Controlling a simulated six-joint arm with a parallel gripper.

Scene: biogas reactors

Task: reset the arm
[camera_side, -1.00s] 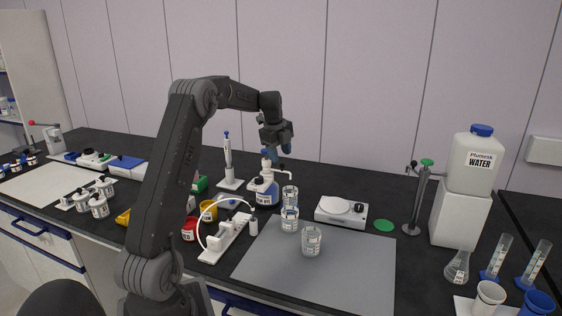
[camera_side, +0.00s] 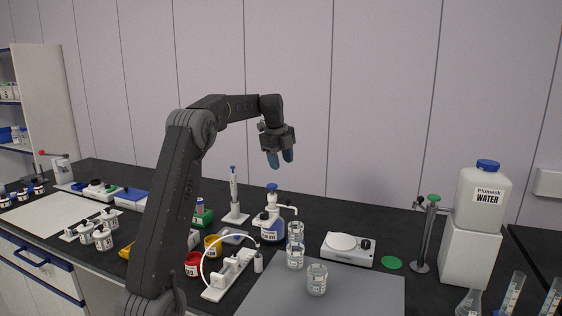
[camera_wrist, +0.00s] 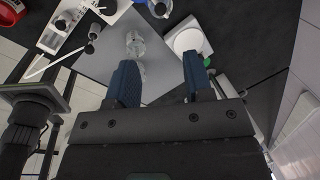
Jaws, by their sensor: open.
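My gripper (camera_side: 281,160) hangs in the air above the bench, fingers pointing down, with clear space between it and the bottle below. In the wrist view my gripper (camera_wrist: 160,76) shows two blue fingers spread apart with nothing between them. Below it stands a dispenser bottle (camera_side: 271,230) with a blue label. Next to that, glass beakers stand near the grey mat (camera_side: 345,293), with one beaker (camera_side: 317,280) on it. A beaker (camera_wrist: 135,45) also shows on the mat in the wrist view.
A white balance (camera_side: 347,249), a green disc (camera_side: 392,262) and a metal stand (camera_side: 425,235) are to the right. A water container (camera_side: 482,190) stands on a white block. A pipette stand (camera_side: 235,200) is left of the bottle. The air around my gripper is clear.

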